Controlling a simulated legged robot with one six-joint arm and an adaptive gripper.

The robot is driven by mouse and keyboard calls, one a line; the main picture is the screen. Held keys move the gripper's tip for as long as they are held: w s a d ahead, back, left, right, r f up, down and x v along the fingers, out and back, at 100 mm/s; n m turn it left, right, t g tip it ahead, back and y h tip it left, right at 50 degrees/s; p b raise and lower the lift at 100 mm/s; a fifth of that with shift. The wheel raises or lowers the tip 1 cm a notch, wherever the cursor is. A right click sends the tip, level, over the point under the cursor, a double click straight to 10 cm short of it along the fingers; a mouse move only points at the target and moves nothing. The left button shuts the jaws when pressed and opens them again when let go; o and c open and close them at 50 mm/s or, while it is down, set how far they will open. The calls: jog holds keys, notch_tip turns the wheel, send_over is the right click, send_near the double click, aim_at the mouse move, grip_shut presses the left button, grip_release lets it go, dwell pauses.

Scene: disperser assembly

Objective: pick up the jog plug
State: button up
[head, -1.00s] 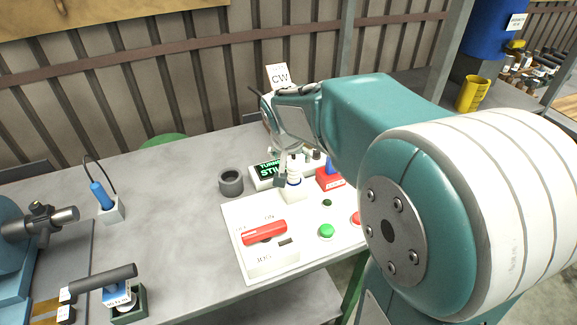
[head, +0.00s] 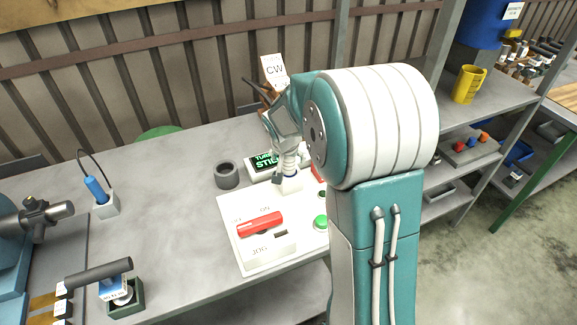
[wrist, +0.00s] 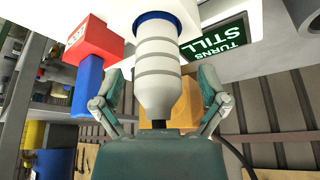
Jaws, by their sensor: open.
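A white plug-like body with grey bands and a blue collar (wrist: 155,65) sits in a white block (wrist: 130,14) in the wrist view. No label on it is readable, so I cannot tell whether it is the jog plug. My gripper (wrist: 160,78) is open, with one finger on each side of this body; contact is not clear. In the head view my gripper (head: 290,160) is over the white block (head: 289,185) and mostly hides the body. The white panel (head: 228,218) has a JOG label, a red handle (head: 259,224) and a dark slot.
A red block (wrist: 95,42) with a blue handle (wrist: 89,80) stands close beside one finger. The TURNS STILL display (wrist: 220,38) is on the other side. A grey ring (head: 227,175) and a blue plug with a cable (head: 96,189) stand farther left. Table between them is clear.

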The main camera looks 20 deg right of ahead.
jog(key=shift+x, duration=0.75)
jog(key=shift+s, duration=0.1)
grip_shut()
jog(key=shift+r, duration=0.1)
